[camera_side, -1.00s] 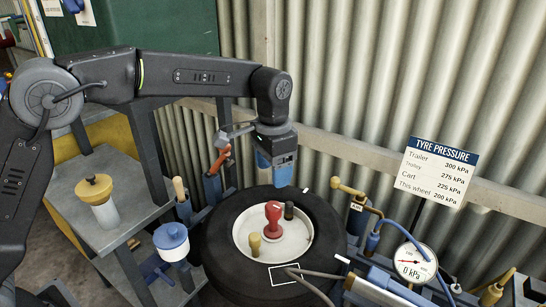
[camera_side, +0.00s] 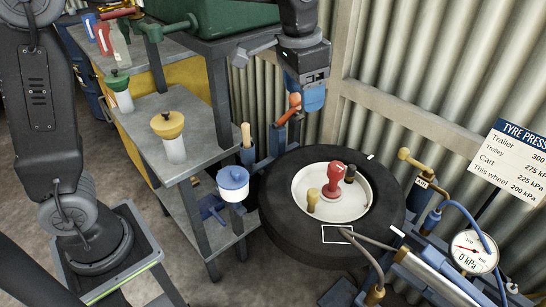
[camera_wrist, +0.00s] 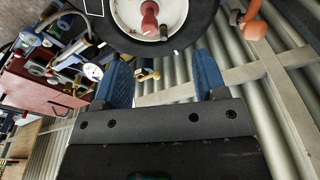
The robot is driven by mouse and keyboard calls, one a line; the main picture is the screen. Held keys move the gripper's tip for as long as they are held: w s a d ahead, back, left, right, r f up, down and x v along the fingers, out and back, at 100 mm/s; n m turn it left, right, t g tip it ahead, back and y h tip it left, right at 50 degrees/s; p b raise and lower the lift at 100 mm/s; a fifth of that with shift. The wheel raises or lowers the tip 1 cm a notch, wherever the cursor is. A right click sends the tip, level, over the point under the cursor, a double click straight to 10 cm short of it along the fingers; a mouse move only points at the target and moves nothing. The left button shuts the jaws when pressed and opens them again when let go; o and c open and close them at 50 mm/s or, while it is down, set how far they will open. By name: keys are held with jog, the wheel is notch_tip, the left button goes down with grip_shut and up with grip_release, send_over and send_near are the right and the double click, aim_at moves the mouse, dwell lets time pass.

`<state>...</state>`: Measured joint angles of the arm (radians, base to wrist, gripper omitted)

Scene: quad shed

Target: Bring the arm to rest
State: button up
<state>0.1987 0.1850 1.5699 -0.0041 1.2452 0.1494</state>
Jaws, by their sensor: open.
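My gripper (camera_side: 306,99) hangs in the air above and behind the tyre (camera_side: 283,222), near the corrugated wall, with its blue fingers pointing down. In the wrist view my gripper (camera_wrist: 162,65) shows two blue fingers well apart, with nothing between them. The tyre lies flat and carries a pale wheel rim (camera_side: 358,207). The red knob also shows in the wrist view (camera_wrist: 149,18). My gripper touches nothing that I can see.
A grey shelf unit (camera_side: 185,115) with a yellow-topped bottle (camera_side: 170,140) stands left of the tyre. A pressure gauge (camera_side: 473,252), hoses and a sign (camera_side: 520,160) are at right. The corrugated wall (camera_side: 440,80) is behind.

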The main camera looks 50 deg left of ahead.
jog(key=s+a+f+n+t, duration=0.1)
jog(key=s+a, duration=0.3)
jog(key=s, duration=0.6)
jog(key=s+a+f+n+t, duration=0.2)
jog(key=s+a+n+t, duration=0.1)
jog(key=s, duration=0.8)
jog(key=shift+a+f, duration=0.3)
jog(key=shift+a, duration=0.45)
jog(key=shift+w, duration=0.1)
